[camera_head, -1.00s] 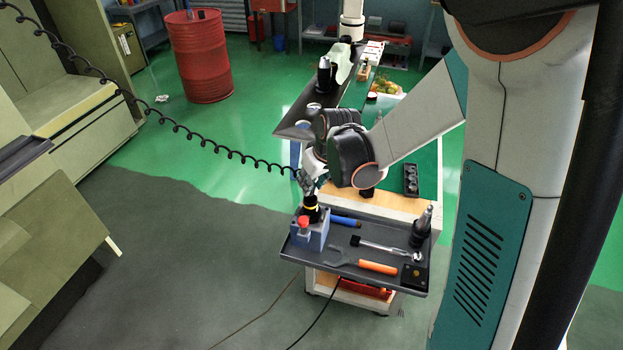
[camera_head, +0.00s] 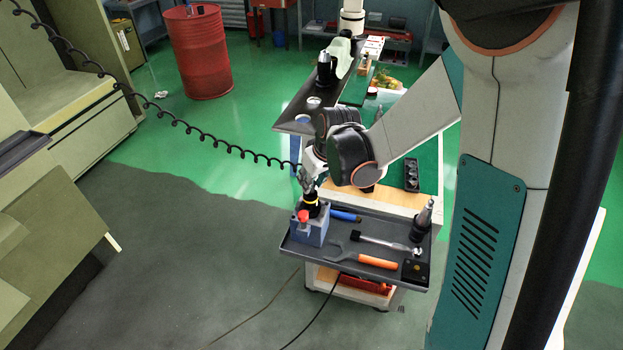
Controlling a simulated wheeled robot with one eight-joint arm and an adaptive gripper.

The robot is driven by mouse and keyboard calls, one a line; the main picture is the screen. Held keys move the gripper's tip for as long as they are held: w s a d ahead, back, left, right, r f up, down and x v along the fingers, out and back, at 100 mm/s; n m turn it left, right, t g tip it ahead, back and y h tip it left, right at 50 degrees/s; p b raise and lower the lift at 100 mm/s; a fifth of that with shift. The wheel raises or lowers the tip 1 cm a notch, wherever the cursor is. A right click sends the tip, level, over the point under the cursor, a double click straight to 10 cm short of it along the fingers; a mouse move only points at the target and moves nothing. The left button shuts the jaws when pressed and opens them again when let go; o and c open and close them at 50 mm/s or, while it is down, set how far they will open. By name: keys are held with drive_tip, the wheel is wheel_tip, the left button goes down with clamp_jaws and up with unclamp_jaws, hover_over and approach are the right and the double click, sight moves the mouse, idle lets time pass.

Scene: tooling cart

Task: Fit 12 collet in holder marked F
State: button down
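A black holder with a yellow ring (camera_head: 311,203) stands upright in a blue-grey block fixture (camera_head: 311,229) at the left end of the dark tray. My gripper (camera_head: 307,188) is directly above this holder, pointing down at its top. The fingers are small and partly hidden by my wrist, so I cannot tell whether they touch or grip anything. Another black holder with a metal tip (camera_head: 421,224) stands at the tray's right end. A black rack with round pockets (camera_head: 412,175) lies on the green worktop. No letter F or number 12 is legible, and I cannot make out a collet.
The dark tray (camera_head: 345,262) also holds an orange-handled wrench (camera_head: 377,262), a metal wrench (camera_head: 388,243) and a blue-handled tool (camera_head: 346,216). A red knob (camera_head: 303,216) sits at the fixture's front. A black coiled cable (camera_head: 205,137) hangs left of my wrist. Open floor lies left of the cart.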

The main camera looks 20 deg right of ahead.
drive_tip(key=shift+f+b, duration=1.1)
drive_tip(key=shift+f, duration=0.2)
idle(0.6)
drive_tip(key=c, duration=1.2)
unclamp_jaws()
drive_tip(key=shift+c, duration=0.2)
drive_tip(key=v, duration=1.2)
drive_tip(key=s+a+f+m+t+h+b, duration=0.1)
drive_tip(key=s+f+m+t+b, duration=0.2)
drive_tip(key=s+b, duration=0.6)
drive_tip(key=s+f, duration=0.1)
drive_tip(key=s, duration=0.8)
drive_tip(key=shift+a, duration=0.2)
